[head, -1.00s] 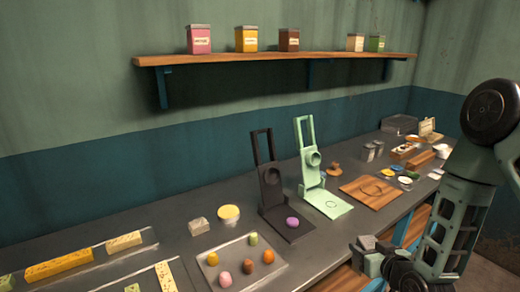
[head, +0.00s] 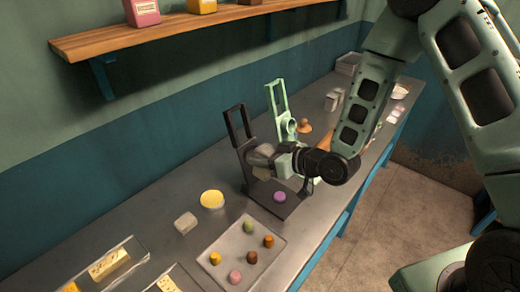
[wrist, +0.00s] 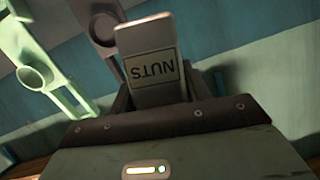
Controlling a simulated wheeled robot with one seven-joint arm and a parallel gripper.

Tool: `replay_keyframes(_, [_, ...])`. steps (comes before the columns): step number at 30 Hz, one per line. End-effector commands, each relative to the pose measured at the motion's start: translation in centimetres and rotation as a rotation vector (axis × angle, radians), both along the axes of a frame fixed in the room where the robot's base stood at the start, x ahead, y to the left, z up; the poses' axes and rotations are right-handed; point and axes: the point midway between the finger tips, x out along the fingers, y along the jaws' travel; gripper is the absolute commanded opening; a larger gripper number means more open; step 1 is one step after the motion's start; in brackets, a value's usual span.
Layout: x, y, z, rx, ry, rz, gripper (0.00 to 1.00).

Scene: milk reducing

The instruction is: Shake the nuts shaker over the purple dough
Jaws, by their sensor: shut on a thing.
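The purple dough (head: 280,197) sits on the base plate of the dark press (head: 265,208) in the head view. My gripper (head: 268,157) is just above and a little left of the dough, in front of the press's upright. It is shut on the nuts shaker (wrist: 150,65), a grey block whose NUTS label reads upside down in the wrist view. In the head view the shaker is small and partly covered by my gripper, so its exact tilt is hard to tell. The dough is not visible in the wrist view.
The pale green press (head: 279,98) stands close behind, to the right. A tray (head: 230,240) with several coloured dough pieces lies at the front left. A yellow round (head: 212,199) and a pale block (head: 186,223) are left of the press. A wooden shelf (head: 170,32) runs along the wall.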

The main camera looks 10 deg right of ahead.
Motion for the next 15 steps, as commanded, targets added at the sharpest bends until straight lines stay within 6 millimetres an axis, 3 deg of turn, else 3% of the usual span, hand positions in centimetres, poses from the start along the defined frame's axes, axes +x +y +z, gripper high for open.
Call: replay_keyframes(15, [2.2, -3.0, -3.6, 0.577, 0.414, -0.004, 0.21])
